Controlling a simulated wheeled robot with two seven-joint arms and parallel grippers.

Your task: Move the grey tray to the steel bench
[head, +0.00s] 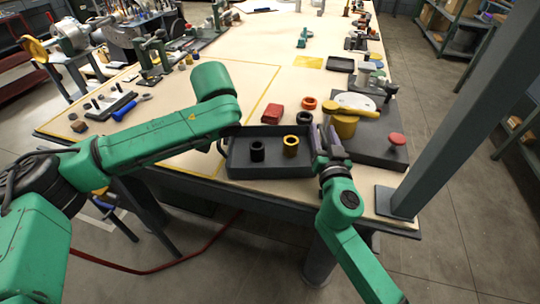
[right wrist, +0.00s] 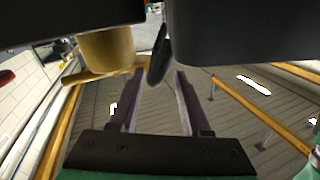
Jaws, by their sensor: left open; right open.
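The grey tray (head: 272,165) lies near the front edge of the pale-topped table, with a black ring (head: 257,151) and a yellow ring (head: 291,146) inside it. A dark loop handle shows at its left end. My right gripper (head: 321,142) is at the tray's right end. In the right wrist view my right gripper (right wrist: 157,88) is open, with a dark handle (right wrist: 160,56) near and between the fingertips; contact is unclear. My left arm reaches over the tray's left end, and its gripper is hidden behind the green links. I cannot identify the steel bench.
Right of the tray, a dark plate (head: 378,148) bears a yellow pot (head: 345,126) and a red knob (head: 397,139). A grey post (head: 445,110) stands at the table's right corner.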

